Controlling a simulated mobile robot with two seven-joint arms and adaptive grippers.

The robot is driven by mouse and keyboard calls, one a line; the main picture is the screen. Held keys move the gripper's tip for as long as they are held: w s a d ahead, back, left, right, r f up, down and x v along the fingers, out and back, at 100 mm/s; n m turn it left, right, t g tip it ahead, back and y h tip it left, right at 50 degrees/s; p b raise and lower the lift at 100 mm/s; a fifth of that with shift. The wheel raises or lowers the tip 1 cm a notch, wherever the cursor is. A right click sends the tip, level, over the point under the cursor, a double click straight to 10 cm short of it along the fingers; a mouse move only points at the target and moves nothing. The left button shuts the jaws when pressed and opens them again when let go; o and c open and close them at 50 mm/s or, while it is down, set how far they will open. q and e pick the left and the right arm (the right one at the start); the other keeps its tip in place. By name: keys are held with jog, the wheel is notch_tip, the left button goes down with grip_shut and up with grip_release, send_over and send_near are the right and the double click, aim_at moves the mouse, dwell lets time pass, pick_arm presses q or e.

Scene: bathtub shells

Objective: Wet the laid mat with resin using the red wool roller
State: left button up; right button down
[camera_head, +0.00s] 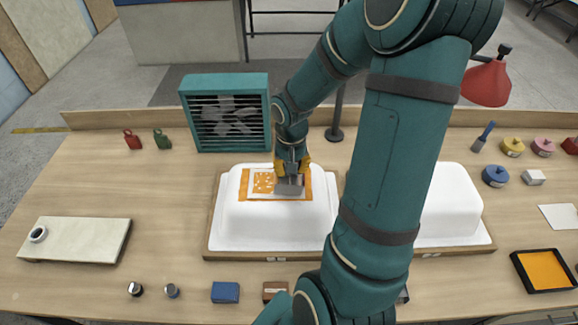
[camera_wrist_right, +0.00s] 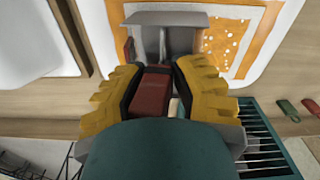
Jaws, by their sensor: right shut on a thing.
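The laid mat (camera_head: 262,196) is a white rectangle inside an orange border on the white left tub shell (camera_head: 270,222). An orange patch (camera_head: 265,182) with white specks lies on its left part; the patch also shows in the wrist view (camera_wrist_right: 222,42). My right gripper (camera_head: 291,168), with yellow fingers, is shut on the dark red grip of a roller tool (camera_wrist_right: 152,82). The tool's wide grey head (camera_head: 289,187) is over the mat's right part. I cannot tell whether it touches, and no red wool shows. My left gripper is not in view.
A teal fan box (camera_head: 226,112) stands behind the left shell. A second white shell (camera_head: 452,205) is partly hidden by my right arm. An orange-filled tray (camera_head: 545,270) and several small pots (camera_head: 495,176) are at right. A pale board (camera_head: 75,240) lies at left.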

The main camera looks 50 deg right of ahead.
jog(key=shift+r+p, duration=2.25)
jog(key=shift+r, duration=0.8)
